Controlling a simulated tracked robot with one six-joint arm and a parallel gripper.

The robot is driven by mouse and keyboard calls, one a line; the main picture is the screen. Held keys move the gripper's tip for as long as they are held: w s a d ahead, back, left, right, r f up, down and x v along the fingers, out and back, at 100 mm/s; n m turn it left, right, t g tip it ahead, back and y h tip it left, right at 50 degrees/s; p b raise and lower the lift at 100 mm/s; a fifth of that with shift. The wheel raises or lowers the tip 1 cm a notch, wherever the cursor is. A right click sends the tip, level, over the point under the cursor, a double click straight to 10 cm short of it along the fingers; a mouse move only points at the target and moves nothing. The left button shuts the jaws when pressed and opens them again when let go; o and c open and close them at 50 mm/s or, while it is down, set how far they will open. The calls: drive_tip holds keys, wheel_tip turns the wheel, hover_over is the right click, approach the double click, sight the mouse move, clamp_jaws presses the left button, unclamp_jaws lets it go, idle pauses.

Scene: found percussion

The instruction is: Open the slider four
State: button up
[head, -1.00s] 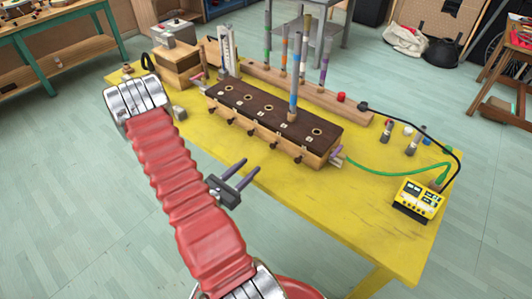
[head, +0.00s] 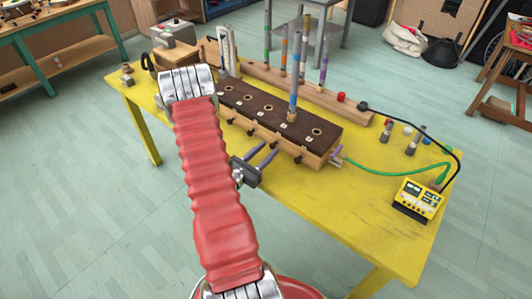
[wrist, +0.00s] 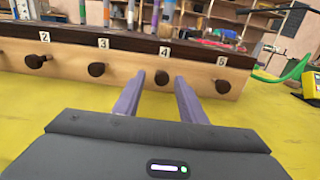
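The wooden box (head: 285,139) with a dark top and a row of dark front knobs stands on the yellow table. In the wrist view, the knob of slider four (wrist: 161,77) is under label 4 (wrist: 164,51), between my fingertips in the picture and beyond them. My gripper (wrist: 158,80) is open and empty, with two purple fingers pointing at the box front. In the head view, my gripper (head: 268,150) is just in front of the box. I cannot tell whether the fingers touch the knob. A blue-banded tube (head: 293,90) stands upright at a hole in the top.
Neighbouring knobs three (wrist: 96,69) and five (wrist: 222,86) flank knob four. A wooden rack (head: 335,102) with several coloured tubes is behind the box. A yellow device (head: 416,198) with a green cable lies right. The table front (head: 330,205) is bare.

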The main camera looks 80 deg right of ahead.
drive_tip(key=shift+s+d, duration=0.1)
drive_tip(key=shift+d, duration=0.15)
drive_tip(key=shift+c, duration=0.2)
clamp_jaws()
idle(0.4)
